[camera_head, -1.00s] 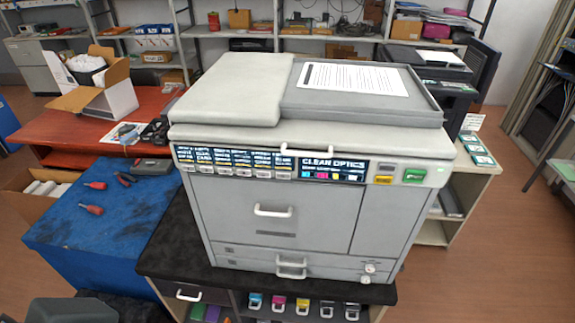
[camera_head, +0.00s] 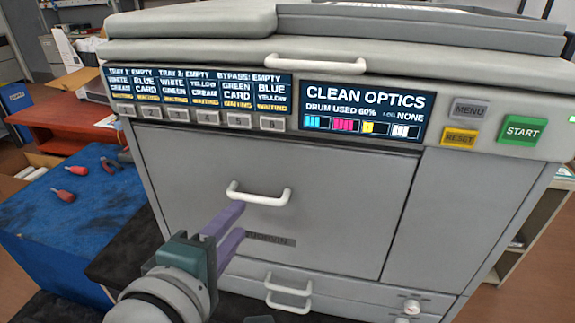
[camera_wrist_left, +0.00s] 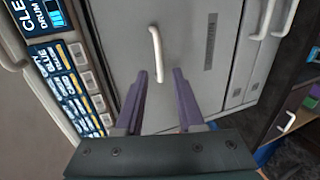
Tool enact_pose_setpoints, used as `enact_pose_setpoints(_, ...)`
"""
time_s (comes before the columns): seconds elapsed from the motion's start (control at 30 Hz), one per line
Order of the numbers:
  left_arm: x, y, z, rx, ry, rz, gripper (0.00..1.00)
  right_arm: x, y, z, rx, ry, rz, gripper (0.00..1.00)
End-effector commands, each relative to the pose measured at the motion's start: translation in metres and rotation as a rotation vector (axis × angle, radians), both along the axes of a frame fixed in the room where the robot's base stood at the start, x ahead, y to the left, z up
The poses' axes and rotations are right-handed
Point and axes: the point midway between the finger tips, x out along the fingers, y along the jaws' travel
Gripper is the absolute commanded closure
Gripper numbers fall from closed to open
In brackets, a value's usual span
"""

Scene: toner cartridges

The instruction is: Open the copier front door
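The copier's front door (camera_head: 330,175) is a grey panel, shut, with a white bar handle (camera_head: 259,195) near its upper middle. My left gripper (camera_head: 238,225) has purple fingers, open with a gap between them. It is in front of the door, just below and left of the handle in the head view. In the left wrist view the handle (camera_wrist_left: 156,54) stands ahead of the fingertips (camera_wrist_left: 160,74), roughly in line with the gap and apart from them. My right gripper is not in view.
The control panel (camera_head: 365,115) reads CLEAN OPTICS above the door. Drawer handles (camera_head: 288,290) lie below it. A blue workbench (camera_head: 75,215) with red-handled tools is at left. A red table (camera_head: 70,115) stands behind it.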

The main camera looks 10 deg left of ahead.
Motion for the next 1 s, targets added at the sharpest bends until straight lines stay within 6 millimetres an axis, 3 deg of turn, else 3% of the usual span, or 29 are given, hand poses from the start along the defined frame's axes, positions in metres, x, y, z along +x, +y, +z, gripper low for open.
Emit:
enact_pose_setpoints(0.5, 0.072, -0.003, -0.023, 0.002, -0.003, -0.003, 0.62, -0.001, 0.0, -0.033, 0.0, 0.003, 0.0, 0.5)
enact_pose_setpoints(0.7, 0.084, -0.003, -0.026, 0.002, -0.003, -0.002, 0.62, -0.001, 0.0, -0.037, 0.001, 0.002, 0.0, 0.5)
enact_pose_setpoints(1.0, 0.086, -0.002, -0.026, 0.002, -0.001, 0.001, 0.62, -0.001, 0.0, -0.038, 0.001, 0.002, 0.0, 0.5)
